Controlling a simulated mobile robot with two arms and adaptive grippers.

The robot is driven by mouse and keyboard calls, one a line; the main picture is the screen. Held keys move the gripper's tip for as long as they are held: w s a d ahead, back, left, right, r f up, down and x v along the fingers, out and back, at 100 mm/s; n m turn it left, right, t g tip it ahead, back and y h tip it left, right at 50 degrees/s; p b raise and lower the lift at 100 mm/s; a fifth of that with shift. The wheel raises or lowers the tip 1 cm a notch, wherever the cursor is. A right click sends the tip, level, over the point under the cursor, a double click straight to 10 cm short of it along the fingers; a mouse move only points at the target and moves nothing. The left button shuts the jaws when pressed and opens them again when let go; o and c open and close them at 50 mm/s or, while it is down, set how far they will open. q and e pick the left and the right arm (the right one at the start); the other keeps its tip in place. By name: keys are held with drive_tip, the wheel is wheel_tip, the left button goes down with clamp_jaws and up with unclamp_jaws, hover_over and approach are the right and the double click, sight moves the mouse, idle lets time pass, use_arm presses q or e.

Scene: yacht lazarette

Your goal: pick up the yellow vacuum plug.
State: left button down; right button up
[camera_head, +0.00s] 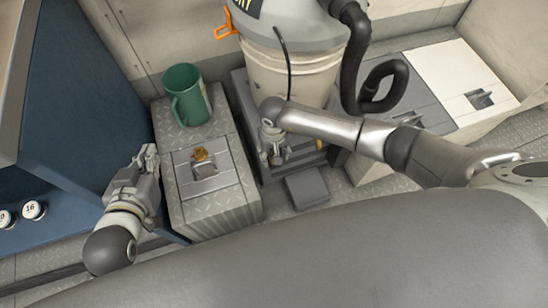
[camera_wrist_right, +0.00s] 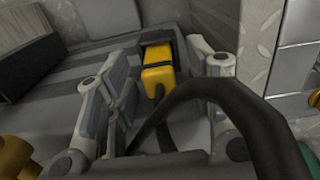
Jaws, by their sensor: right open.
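The yellow vacuum plug (camera_wrist_right: 159,76), a boxy yellow block with a dark band, lies in a grey recess in the right wrist view. My right gripper (camera_wrist_right: 162,85) is open, with one finger to each side of the plug in that view. No finger contact with it shows. A black cable crosses in front and hides part of the lower area. In the head view my right gripper (camera_head: 273,148) points down beside the vacuum's base, and the plug is not clearly made out there. My left gripper (camera_head: 145,165) is beside the bench's left side, its jaw gap unclear.
A grey bench (camera_head: 228,205) carries a green mug (camera_head: 186,95) and a small brass-coloured item (camera_head: 201,155) near a latch. A vacuum canister (camera_head: 290,70) with a black hose (camera_head: 355,50) stands behind my right gripper. Grey and white lockers (camera_head: 455,75) stand at right.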

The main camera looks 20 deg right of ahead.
clamp_jaws()
idle(0.3)
drive_tip(key=shift+r, duration=0.1)
